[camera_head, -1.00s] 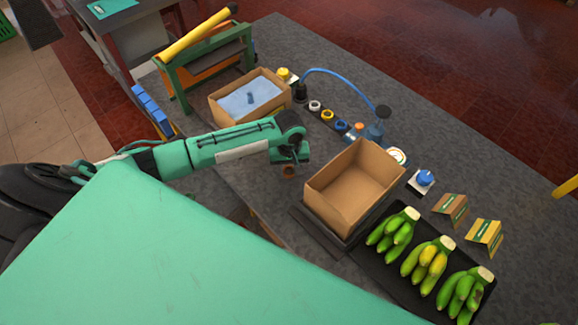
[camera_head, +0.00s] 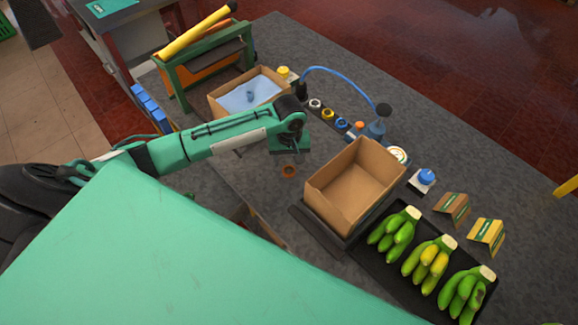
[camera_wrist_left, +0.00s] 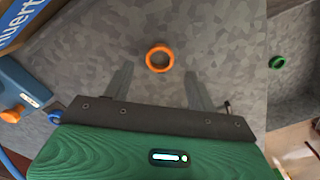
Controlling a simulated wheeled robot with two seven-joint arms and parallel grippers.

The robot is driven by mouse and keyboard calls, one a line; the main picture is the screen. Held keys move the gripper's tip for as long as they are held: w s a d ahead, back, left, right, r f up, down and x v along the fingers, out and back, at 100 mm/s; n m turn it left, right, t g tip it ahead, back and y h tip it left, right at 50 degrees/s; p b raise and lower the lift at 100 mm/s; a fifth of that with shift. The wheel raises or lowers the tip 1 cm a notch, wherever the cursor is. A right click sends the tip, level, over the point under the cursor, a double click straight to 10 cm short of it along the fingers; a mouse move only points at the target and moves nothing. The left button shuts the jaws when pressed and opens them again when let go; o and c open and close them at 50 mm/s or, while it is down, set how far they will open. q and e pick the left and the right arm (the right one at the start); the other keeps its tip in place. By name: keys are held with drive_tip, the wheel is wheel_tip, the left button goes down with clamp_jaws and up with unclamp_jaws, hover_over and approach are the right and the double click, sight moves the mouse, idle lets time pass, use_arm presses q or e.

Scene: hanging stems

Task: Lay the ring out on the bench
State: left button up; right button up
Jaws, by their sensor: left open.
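An orange-brown ring (camera_head: 289,171) lies flat on the grey bench (camera_head: 262,188), left of the open cardboard box. In the left wrist view the orange ring (camera_wrist_left: 159,58) sits just past my fingertips, near the middle between them. My left gripper (camera_head: 290,154) is over the bench, just behind the ring in the head view. In the left wrist view its two fingers (camera_wrist_left: 157,82) are spread apart with nothing between them, clear of the ring. My right gripper is out of view.
An empty cardboard box (camera_head: 352,187) stands right of the ring. Green banana bunches (camera_head: 396,230) lie on a dark tray. Behind are a cardboard box with blue lining (camera_head: 250,95), a row of small rings (camera_head: 327,115) and a blue hose (camera_head: 345,78). Bare bench surrounds the ring.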

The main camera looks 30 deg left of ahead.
use_arm(q)
wheel_tip(320, 180, up, 8)
drive_tip(key=b, duration=0.1)
drive_tip(key=shift+f, duration=0.15)
idle(0.5)
